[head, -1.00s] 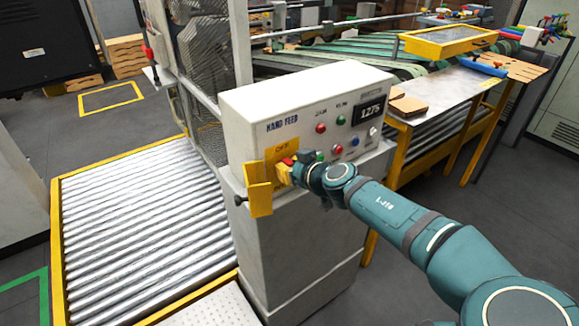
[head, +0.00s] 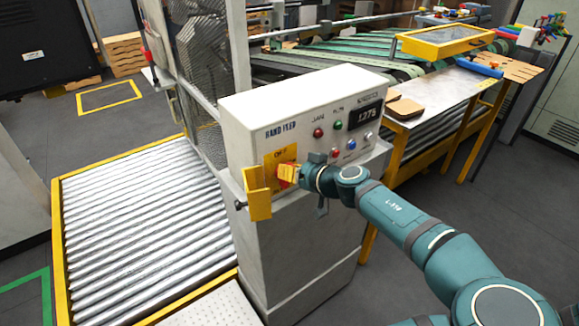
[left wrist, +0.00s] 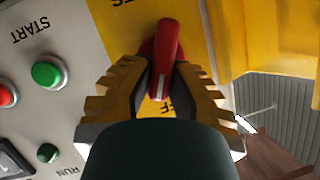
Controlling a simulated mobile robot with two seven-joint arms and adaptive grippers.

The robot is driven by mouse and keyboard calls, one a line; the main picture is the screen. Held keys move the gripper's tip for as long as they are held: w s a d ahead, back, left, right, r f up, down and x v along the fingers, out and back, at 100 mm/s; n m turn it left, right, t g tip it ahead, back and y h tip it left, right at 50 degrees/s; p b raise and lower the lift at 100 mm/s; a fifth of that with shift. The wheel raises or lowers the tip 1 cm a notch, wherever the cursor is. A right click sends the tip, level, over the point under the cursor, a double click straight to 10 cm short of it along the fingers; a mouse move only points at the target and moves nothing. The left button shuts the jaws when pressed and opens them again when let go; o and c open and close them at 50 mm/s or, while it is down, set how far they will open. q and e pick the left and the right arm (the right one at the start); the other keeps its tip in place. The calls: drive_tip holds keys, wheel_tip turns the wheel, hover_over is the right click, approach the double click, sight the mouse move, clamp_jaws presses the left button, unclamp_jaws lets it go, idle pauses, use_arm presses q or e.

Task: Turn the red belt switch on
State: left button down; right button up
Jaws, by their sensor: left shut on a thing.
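The red belt switch (left wrist: 165,60) is a red lever on a yellow plate (head: 270,157) at the left of the control box front. In the left wrist view the lever stands slightly tilted between the two yellow ridged fingers. My left gripper (head: 290,173) is shut on the red lever, and its fingers hide most of it in the head view. Part of the plate's lettering shows in the left wrist view, but the gripper covers some of it. My right gripper is not in view.
A yellow bracket (head: 257,195) sticks out left of the switch. A green START button (left wrist: 47,73) and a red button (left wrist: 6,95) are on the same panel. A roller conveyor (head: 130,235) lies left of the box (head: 300,220). A worktable (head: 450,90) stands behind right.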

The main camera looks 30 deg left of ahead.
use_arm(q)
drive_tip(key=shift+w+m+g+y+p, duration=0.2)
drive_tip(key=shift+m+g+y+p, duration=0.35)
drive_tip(key=shift+m, duration=0.45)
drive_tip(key=m, duration=0.1)
drive_tip(key=m+g+y, duration=0.1)
drive_tip(key=shift+w+d+f+m+p, duration=0.1)
drive_tip(key=shift+w+f+m+p, duration=0.05)
drive_tip(key=shift+f+m+p, duration=0.2)
drive_tip(key=m, duration=0.1)
drive_tip(key=m+y+p, duration=0.1)
drive_tip(key=m, duration=0.1)
drive_tip(key=m+g+y, duration=0.1)
drive_tip(key=m, duration=0.1)
drive_tip(key=shift+w+f, duration=0.1)
drive_tip(key=shift+f, duration=0.25)
drive_tip(key=shift+m+y, duration=0.25)
drive_tip(key=c, duration=0.9)
unclamp_jaws()
drive_tip(key=shift+f, duration=0.1)
drive_tip(key=shift+d, duration=0.1)
